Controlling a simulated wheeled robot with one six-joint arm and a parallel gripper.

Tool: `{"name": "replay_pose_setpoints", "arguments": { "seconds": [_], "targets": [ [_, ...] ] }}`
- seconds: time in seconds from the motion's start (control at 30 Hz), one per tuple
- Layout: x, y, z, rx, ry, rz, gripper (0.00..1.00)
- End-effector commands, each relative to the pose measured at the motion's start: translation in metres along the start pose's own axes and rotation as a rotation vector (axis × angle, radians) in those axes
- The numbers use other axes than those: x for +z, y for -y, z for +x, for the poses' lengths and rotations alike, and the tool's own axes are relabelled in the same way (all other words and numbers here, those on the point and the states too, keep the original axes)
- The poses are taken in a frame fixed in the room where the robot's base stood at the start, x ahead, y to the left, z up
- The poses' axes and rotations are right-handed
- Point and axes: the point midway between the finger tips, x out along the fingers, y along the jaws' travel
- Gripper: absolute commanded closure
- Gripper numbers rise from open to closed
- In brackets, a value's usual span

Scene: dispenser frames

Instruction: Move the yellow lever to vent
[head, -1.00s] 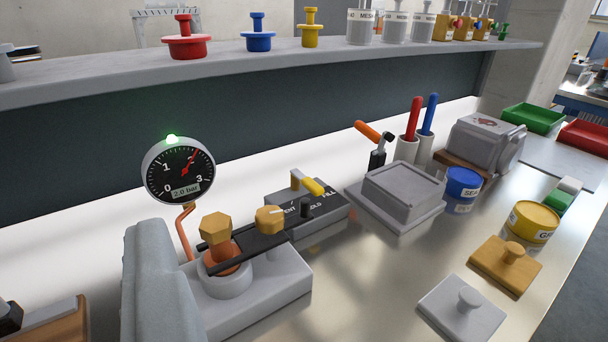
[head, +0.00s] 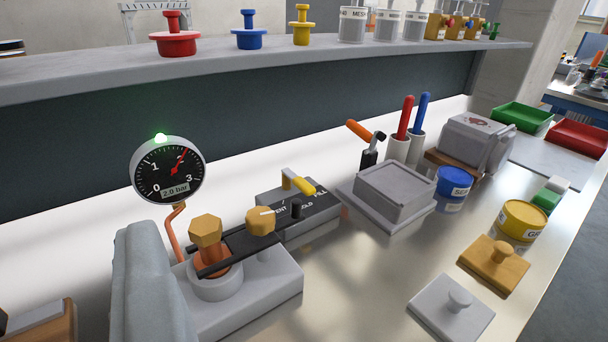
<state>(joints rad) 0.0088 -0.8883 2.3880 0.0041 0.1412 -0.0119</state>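The box's top carries the words VENT at left, HOLD in the middle and FILL at right, partly covered. The lever's free end points right and towards me, nearest FILL. A short black peg (head: 296,208) stands at the box's near edge. The round gauge (head: 169,170) reads 2.0 bar, with a lit green lamp on top.
A grey upright body (head: 147,285) fills the lower left.

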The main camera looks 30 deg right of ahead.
Motion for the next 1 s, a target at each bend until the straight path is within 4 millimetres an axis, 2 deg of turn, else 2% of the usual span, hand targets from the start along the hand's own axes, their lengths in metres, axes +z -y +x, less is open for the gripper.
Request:
{"name": "replay_pose_setpoints", "arguments": {
  "seconds": [0.47,1.0],
  "targets": [
    [-0.013,-0.055,0.075,0.095,0.354,-0.082,0.60],
    [-0.013,-0.139,0.144,0.068,0.778,-0.110,0.60]
  ]
}}
